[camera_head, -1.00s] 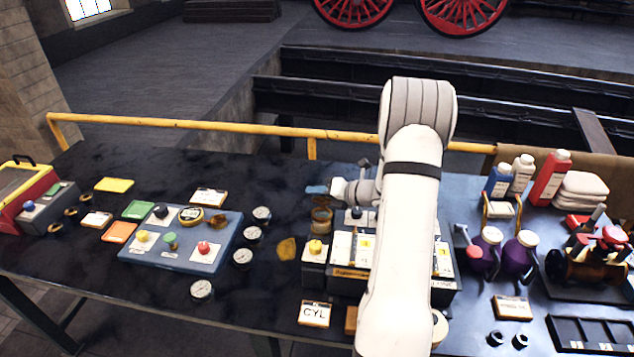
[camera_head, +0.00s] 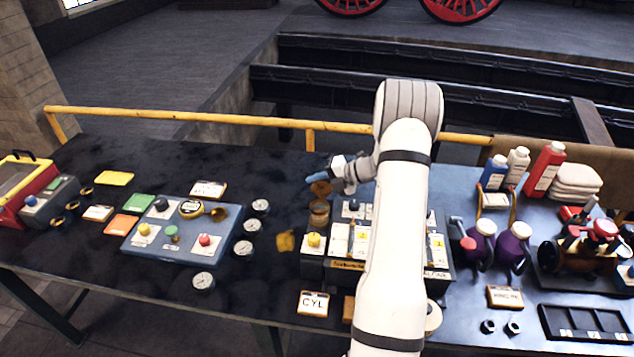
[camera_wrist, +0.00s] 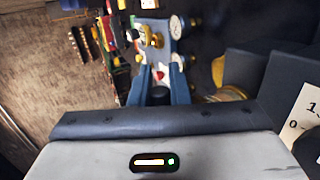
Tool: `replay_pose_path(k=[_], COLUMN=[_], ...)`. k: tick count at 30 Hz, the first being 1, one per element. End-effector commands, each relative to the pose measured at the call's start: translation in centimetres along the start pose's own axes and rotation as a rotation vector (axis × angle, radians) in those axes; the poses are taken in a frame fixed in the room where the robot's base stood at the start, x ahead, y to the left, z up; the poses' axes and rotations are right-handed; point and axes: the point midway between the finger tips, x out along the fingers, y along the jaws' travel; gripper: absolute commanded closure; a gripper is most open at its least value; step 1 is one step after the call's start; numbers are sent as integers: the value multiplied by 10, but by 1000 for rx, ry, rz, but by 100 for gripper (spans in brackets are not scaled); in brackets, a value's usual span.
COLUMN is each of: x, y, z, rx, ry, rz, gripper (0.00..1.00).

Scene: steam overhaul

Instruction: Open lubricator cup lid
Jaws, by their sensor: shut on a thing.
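The lubricator cup (camera_head: 318,213) is a brass-brown cylinder at the back left of the dark box on the bench. Its round brown lid (camera_head: 321,189) is up off the cup mouth, tilted, with a gap between lid and rim. My gripper (camera_head: 320,179), with blue fingers, is at the lid's upper edge and shut on it. In the wrist view the blue fingers (camera_wrist: 161,88) point away from the camera with a dark piece between them. The brass cup (camera_wrist: 228,94) shows partly at the right there, cut off by the box and wrist.
The dark box (camera_head: 312,262) has a yellow knob (camera_head: 314,240) and white labelled plates. A blue panel (camera_head: 180,240) with knobs and several gauges lies left. Purple oil cans (camera_head: 513,247) and bottles (camera_head: 545,172) stand right. A yellow rail (camera_head: 230,119) runs behind.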

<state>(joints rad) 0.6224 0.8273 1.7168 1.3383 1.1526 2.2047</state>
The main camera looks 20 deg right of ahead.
Motion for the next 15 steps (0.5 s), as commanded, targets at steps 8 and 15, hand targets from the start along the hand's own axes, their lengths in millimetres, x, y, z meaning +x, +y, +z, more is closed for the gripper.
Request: replay_pose_path(k=[8,15], x=[0,0], y=[0,0], z=[1,1], rx=[3,2], ry=[-1,0], rz=[0,0], gripper=[100,74])
